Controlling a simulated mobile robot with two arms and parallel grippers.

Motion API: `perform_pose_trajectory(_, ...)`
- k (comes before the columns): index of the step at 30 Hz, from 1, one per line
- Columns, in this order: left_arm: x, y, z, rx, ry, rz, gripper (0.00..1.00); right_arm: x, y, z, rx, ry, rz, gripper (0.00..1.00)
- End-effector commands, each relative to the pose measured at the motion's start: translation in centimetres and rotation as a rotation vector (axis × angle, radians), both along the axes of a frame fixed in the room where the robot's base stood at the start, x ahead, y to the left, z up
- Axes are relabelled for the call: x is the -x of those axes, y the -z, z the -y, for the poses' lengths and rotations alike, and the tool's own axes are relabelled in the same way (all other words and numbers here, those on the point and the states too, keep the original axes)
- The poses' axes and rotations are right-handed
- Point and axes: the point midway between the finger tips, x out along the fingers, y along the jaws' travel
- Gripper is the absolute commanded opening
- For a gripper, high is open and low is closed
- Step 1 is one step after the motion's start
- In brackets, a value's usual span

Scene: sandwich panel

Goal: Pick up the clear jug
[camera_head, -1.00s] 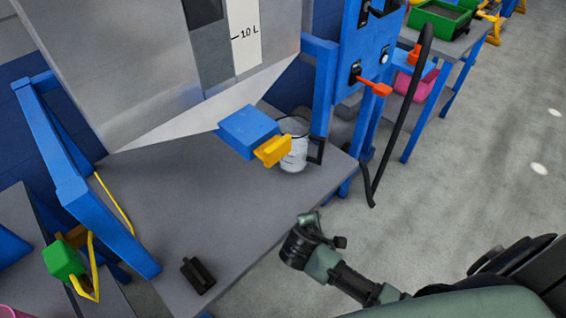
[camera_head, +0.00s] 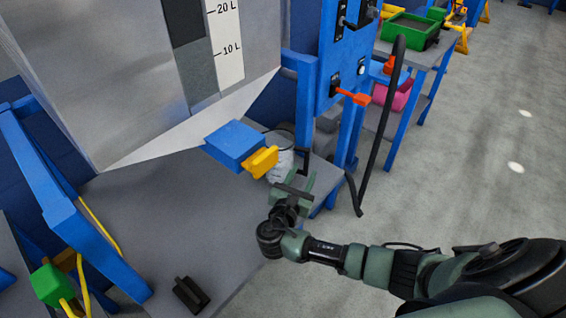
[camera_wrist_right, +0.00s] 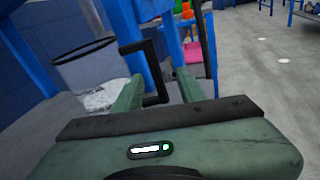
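The clear jug (camera_head: 281,165) stands on the grey table under the hopper's spout, partly hidden by the blue and yellow valve and by my right gripper. In the right wrist view the clear jug (camera_wrist_right: 92,72) is at the left, with whitish contents low down. Its black handle (camera_wrist_right: 154,62) faces me. My right gripper (camera_head: 294,176) is open at the jug's near side. In the right wrist view my right gripper (camera_wrist_right: 158,88) has its green fingers apart, with the handle appearing between them; contact cannot be told. My left gripper is not in view.
The blue valve block (camera_head: 235,145) with a yellow lever (camera_head: 262,162) hangs just left of the jug. A blue post and panel (camera_head: 340,70) with a red lever (camera_head: 355,97) and a black hose (camera_head: 374,140) stand to the right. A black block (camera_head: 190,295) lies on the table (camera_head: 165,225).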

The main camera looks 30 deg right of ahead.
Motion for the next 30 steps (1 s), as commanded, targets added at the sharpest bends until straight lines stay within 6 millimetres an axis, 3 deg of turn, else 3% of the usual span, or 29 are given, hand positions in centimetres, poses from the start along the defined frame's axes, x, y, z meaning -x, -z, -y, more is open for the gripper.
perform_pose_trajectory(5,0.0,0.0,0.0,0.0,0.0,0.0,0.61,-1.7,-1.7,1.1,0.142,-0.016,-0.018,0.4)
perform_pose_trajectory(21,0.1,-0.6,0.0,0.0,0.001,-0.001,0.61,-6.3,-1.6,6.0,0.14,-0.015,-0.018,0.4)
perform_pose_trajectory(30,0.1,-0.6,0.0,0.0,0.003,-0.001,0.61,-6.7,-1.6,6.4,0.137,-0.017,-0.018,0.4)
